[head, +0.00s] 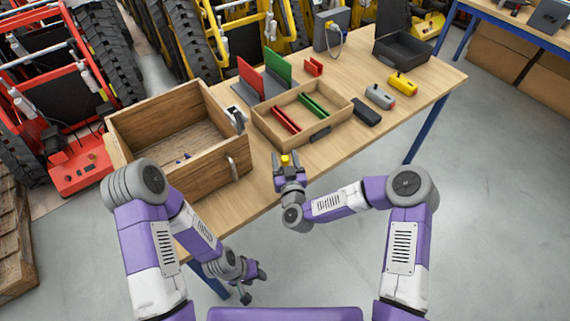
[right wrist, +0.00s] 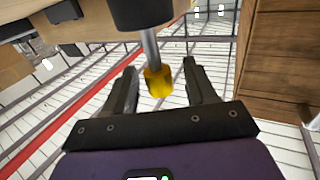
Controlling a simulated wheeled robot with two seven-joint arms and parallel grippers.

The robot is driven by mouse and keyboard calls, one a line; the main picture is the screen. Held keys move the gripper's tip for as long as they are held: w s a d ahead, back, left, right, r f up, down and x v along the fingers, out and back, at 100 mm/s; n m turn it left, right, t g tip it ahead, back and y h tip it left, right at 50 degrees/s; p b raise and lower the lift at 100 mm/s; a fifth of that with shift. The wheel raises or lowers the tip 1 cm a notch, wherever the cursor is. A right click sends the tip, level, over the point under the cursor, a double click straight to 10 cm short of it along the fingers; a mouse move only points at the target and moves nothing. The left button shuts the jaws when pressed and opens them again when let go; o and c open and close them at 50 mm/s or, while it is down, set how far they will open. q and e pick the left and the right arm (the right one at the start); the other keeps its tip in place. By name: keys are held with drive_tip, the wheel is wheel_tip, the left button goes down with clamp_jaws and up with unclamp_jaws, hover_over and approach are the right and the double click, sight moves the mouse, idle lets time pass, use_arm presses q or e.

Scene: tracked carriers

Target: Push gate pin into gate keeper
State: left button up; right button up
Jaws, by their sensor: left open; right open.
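The gate pin (right wrist: 156,79) shows in the right wrist view as a metal rod with a yellow end. It comes out of a black cylindrical part (right wrist: 141,11) at the top; I cannot tell whether that is the gate keeper. My right gripper (right wrist: 158,84) is open, one finger on each side of the yellow end, with visible gaps. My left gripper (head: 254,281) is open and empty, low in front of the table.
A large wooden crate (head: 213,177) with a metal handle stands left on the table (head: 345,148). A shallow wooden tray (head: 284,148) holds red and green pieces. A black block (head: 366,112), grey and yellow devices and an open black case (head: 402,53) stand further right.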

clamp_jaws()
wheel_tip(320, 180, up, 10)
drive_tip(key=p, duration=0.3)
idle(0.3)
